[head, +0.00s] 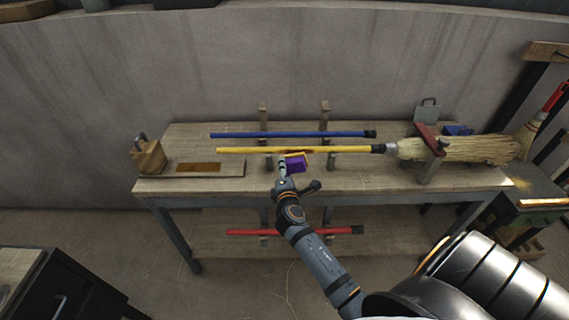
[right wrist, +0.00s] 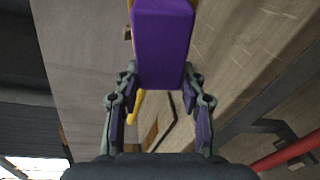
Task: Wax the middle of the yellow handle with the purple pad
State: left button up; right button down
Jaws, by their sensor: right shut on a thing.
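The yellow handle (head: 245,150) lies level across the rack at the workbench, with the straw broom head (head: 470,149) at its right end. My right gripper (head: 283,174) is at the near side of the handle's middle. It is shut on the purple pad (head: 296,164), which fills the top middle of the right wrist view (right wrist: 161,45). The pad is close against or just below the handle; I cannot tell whether they touch. A darker brownish patch shows on the handle above the pad. My left gripper is not in view.
A blue handle (head: 290,134) lies behind the yellow one, and a red handle (head: 295,231) is on the lower shelf. A wooden block (head: 149,157) and a tray with brown stuff (head: 199,169) stand at left. A clamp (head: 430,140) holds the broom.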

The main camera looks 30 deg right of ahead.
jog(key=shift+s+a, duration=0.1)
jog(key=shift+s, duration=0.15)
jog(key=v, duration=0.3)
jog(key=shift+a+p, duration=0.15)
jog(key=shift+p, duration=0.15)
jog(key=shift+w, duration=0.1)
dwell(1.8)
jog(key=shift+w+f+n+y+b, duration=0.2)
jog(key=shift+w+n+y, duration=0.15)
jog(key=shift+w+y, duration=0.25)
jog(key=shift+w+f+n+y+b, duration=0.15)
jog(key=shift+w+n+y, duration=0.25)
jog(key=shift+y, duration=0.3)
